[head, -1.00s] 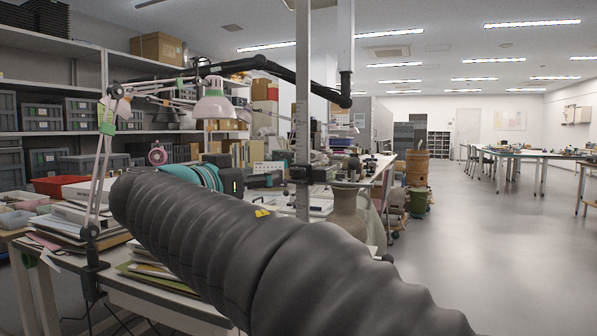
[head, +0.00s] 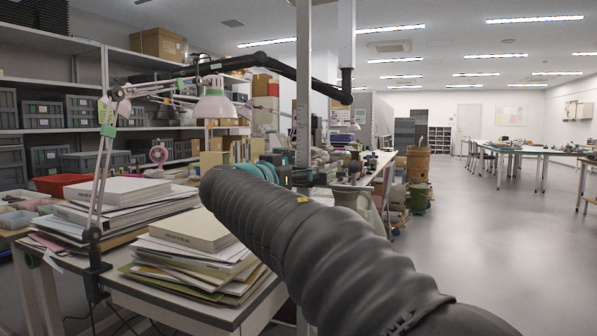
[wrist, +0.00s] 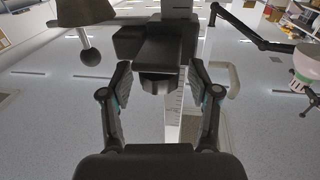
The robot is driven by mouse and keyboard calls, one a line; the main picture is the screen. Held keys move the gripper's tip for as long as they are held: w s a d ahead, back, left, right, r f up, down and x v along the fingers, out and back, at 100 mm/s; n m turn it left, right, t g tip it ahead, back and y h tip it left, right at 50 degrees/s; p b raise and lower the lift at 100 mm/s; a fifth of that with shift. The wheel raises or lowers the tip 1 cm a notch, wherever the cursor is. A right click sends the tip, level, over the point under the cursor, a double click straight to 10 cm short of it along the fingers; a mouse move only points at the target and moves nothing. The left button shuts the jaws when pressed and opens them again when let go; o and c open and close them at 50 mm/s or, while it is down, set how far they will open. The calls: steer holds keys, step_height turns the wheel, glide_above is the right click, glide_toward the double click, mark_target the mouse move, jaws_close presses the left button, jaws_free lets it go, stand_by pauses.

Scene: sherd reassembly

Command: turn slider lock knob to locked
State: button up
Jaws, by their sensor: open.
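The slider, a dark block, rides on a pale vertical post with scale marks (head: 303,90); the post also shows in the wrist view (wrist: 188,130). In the wrist view the slider's dark blocks (wrist: 165,48) stand at top centre. A dark faceted piece (wrist: 158,84), probably the lock knob, lies between the fingers. Its turned state cannot be told. My gripper (wrist: 160,70) is open, one finger on each side of that piece, with visible gaps. In the head view my arm hides most of the gripper and the knob.
A black ball on a rod (wrist: 89,57) hangs left of the gripper. A pink-and-white lamp (head: 214,102) and a black jointed arm (head: 290,72) reach over the bench. Stacked papers (head: 195,245) lie at the bench's front. Open floor (head: 480,240) is at right.

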jaws_close()
steer(key=shift+m+g+h, duration=0.3)
steer(key=shift+h, duration=0.1)
steer(key=shift+a+m+g+h, duration=0.1)
steer(key=shift+m+g+h, duration=0.75)
steer(key=shift+h, duration=0.25)
steer(key=m+g+h+p, duration=0.2)
steer(key=shift+r+m+g+h, duration=0.15)
steer(key=shift+m+g+h, duration=0.1)
steer(key=shift+g+h, duration=0.1)
steer(key=shift+m+g+h+p, duration=0.35)
steer(key=shift+m+g+p, duration=0.2)
steer(key=shift+p, duration=0.25)
steer(key=shift+g, duration=0.25)
